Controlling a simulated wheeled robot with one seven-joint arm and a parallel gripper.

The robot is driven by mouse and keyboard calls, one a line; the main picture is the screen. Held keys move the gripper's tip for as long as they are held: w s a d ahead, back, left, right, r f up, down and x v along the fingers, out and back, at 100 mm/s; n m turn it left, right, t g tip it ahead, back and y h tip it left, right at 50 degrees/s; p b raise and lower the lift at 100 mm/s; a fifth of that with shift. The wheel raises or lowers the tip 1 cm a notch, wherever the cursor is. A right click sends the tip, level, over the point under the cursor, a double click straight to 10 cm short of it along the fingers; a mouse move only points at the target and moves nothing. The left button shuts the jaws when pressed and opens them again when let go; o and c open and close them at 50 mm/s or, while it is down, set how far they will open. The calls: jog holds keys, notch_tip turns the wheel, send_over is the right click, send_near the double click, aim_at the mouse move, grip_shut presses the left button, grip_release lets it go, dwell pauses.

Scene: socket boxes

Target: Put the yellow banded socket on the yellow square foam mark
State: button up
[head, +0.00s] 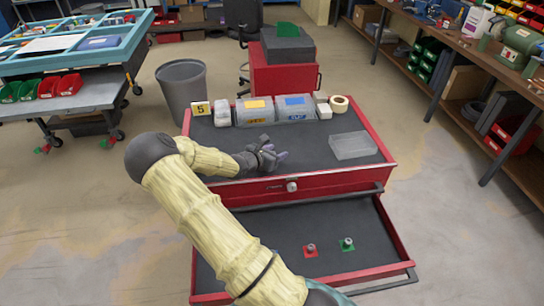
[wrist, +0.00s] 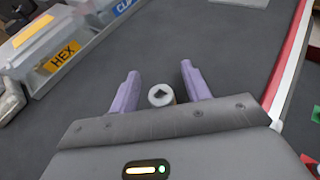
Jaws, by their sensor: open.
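A small metal socket (wrist: 161,96) with a dark hole stands on the cabinet's dark top. It is between the two purple fingers of my gripper (wrist: 160,88), near their bases; gaps show on both sides. Only its end and a little of its side show, so I cannot make out its band colour. In the head view my gripper (head: 268,157) is low over the front of the top, and the socket there is not clear. No yellow foam mark shows; my arm covers the left part of the open drawer (head: 330,282).
In the drawer, sockets stand on a red mark (head: 311,254) and a green mark (head: 351,249). On the top are the yellow-labelled HEX box (head: 254,114), a blue-labelled box (head: 296,113), a clear tray (head: 353,146) and a tape roll (head: 339,103).

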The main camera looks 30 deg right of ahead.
jog(key=shift+c, duration=0.2)
grip_shut()
notch_tip(320, 180, up, 10)
dwell(0.6)
dwell(0.4)
